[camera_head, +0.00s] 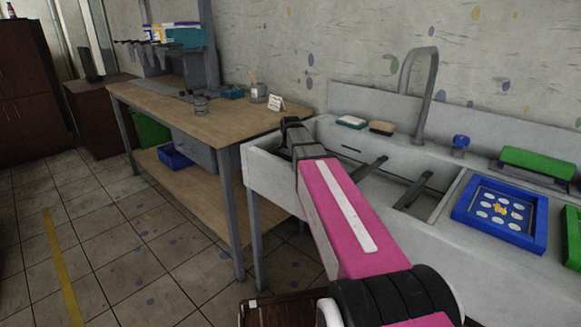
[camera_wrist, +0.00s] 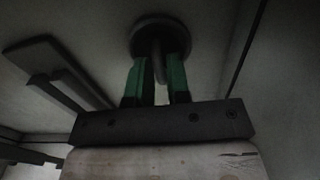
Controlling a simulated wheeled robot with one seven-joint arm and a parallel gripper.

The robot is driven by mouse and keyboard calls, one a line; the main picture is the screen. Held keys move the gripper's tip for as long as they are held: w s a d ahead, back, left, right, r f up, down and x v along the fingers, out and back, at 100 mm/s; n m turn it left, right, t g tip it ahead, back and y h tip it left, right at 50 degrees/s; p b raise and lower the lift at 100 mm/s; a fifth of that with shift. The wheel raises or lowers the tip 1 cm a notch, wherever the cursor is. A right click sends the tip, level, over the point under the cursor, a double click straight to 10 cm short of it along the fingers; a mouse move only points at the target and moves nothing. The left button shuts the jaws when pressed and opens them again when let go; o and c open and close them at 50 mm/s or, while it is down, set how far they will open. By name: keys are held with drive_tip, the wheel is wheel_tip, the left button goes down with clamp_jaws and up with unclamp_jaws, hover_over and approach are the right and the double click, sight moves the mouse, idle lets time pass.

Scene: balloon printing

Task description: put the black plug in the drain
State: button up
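My gripper (camera_wrist: 158,62) shows in the wrist view with its two green fingers close together. Between them is the thin upright handle of the black plug (camera_wrist: 160,26), a dark round disc just beyond the fingertips, and the fingers appear closed on it. The disc looks close to the pale basin floor; I cannot tell whether it touches it. The drain does not show and may be hidden behind the disc. In the head view my pink arm reaches into the left part of the sink (camera_head: 268,178), and the fingers and plug are hidden there.
Dark bars (camera_head: 412,190) lie in the sink basins, also at left in the wrist view. A tall faucet (camera_head: 431,90), sponges (camera_head: 382,127) and a blue knob (camera_head: 461,141) stand along the back. A blue tray (camera_head: 470,208) is at right. A wooden table (camera_head: 225,130) stands left of the sink.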

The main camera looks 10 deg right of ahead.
drive_tip(key=shift+o, duration=0.8)
wheel_tip(320, 180, up, 12)
drive_tip(key=shift+r, duration=0.15)
idle(2.4)
